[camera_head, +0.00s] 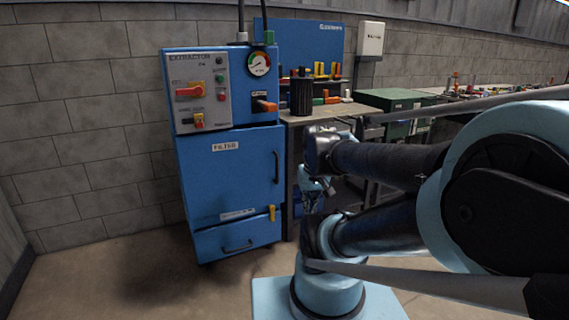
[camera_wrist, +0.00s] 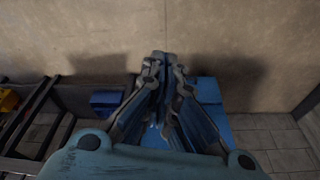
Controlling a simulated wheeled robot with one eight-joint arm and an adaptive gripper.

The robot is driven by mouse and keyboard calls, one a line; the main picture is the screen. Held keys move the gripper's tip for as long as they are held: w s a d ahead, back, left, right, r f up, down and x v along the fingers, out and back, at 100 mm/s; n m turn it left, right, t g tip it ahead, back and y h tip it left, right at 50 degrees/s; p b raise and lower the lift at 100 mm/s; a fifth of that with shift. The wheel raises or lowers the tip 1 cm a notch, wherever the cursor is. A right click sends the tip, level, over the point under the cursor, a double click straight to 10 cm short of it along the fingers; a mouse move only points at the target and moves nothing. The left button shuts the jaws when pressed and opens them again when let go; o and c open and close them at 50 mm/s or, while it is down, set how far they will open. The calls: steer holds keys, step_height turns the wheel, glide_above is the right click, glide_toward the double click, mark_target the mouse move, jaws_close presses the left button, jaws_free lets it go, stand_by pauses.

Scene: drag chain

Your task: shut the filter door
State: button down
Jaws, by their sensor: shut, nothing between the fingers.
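The filter door (camera_head: 228,180) is the blue panel labelled FILTER on the front of the blue extractor cabinet (camera_head: 222,131) in the head view. Its dark handle (camera_head: 276,167) is on the right edge. The door looks close to flush with the cabinet front; I cannot tell whether a small gap remains. My gripper (camera_head: 312,190) is right of the door, in front of the bench, apart from the handle. In the wrist view my gripper (camera_wrist: 162,62) is shut and empty, pointing away over bare floor. Blue surfaces (camera_wrist: 212,112) beside the fingers look like the extractor.
A blue drawer (camera_head: 237,237) with a handle and a yellow latch (camera_head: 271,212) sits below the door. A workbench (camera_head: 325,112) with tools stands to the right. Open floor (camera_head: 130,275) lies front left of the cabinet. A blue bin (camera_wrist: 106,99) shows in the wrist view.

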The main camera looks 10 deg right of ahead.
steer(key=w+r+n+t+y, duration=0.1)
steer(key=w+r+t, duration=0.25)
steer(key=w, duration=1.65)
steer(key=t, duration=0.3)
glide_toward(281, 163)
steer(key=shift+w+f, duration=0.95)
steer(key=shift+f, duration=0.8)
steer(key=shift+w+n+y, duration=0.4)
steer(key=shift+w, duration=0.4)
